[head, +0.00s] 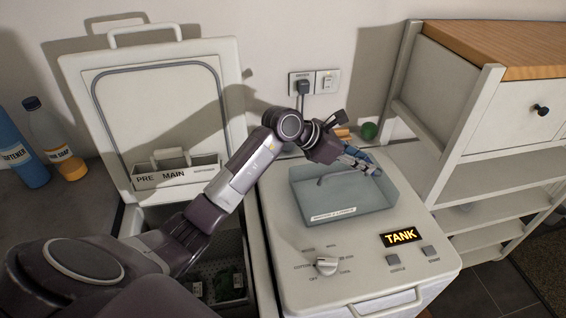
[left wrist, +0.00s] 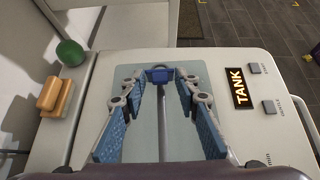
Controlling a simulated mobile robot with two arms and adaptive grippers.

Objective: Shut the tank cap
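The tank cap (head: 318,198) is a translucent grey-blue rectangular cover on top of the right machine, with a white label on its front edge. It also shows in the left wrist view (left wrist: 145,150), below my fingers. I cannot tell whether it lies fully flat. My left gripper (head: 362,160) is above the cap's back right part. In the left wrist view its two blue-padded fingers (left wrist: 160,92) stand apart. A small blue piece (left wrist: 158,74) shows between the tips; I cannot tell what it belongs to. Contact with the cap is unclear. My right gripper is not in view.
The right machine carries a lit TANK sign (head: 400,236) and a knob (head: 326,265). The left machine's lid (head: 150,100) stands open. A green ball (head: 369,131) is behind the cap. Bottles (head: 55,140) stand at left; a shelf unit (head: 490,160) is at right.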

